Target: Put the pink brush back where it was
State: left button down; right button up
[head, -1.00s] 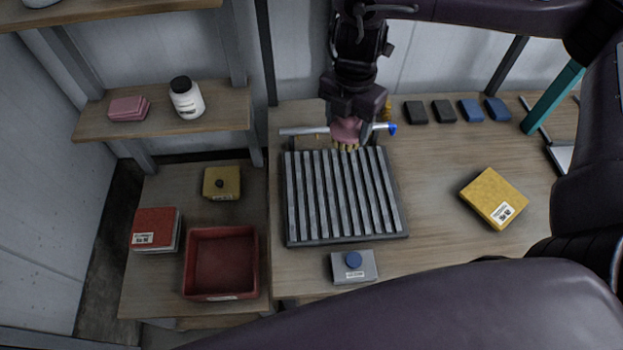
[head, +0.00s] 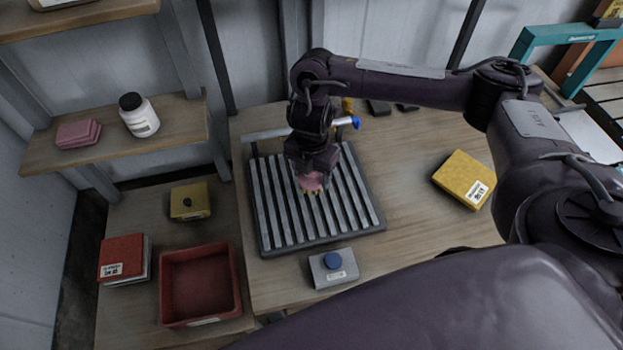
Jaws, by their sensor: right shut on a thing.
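The pink brush (head: 311,182) with yellow bristles is in my right gripper (head: 311,172), which is shut on it. The bristles point down over the slatted grey rack (head: 262,212) on the table. I cannot tell whether they touch the slats. My right arm comes in from the right and hides part of the rack's back. My left gripper is not in view.
A silver tube with a blue end (head: 346,122) lies behind the rack. A grey box with a blue knob (head: 333,268) stands in front of it. A yellow box (head: 464,180) lies right. A red bin (head: 200,285) and red box (head: 122,259) stand left. A shelf (head: 180,130) holds a white bottle (head: 138,115).

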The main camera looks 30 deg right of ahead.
notch_tip(320, 180, down, 2)
jog(key=shift+f, duration=0.1)
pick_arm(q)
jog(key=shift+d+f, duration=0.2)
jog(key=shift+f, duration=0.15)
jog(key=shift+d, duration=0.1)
pick_arm(e)
jog(key=o, duration=0.9)
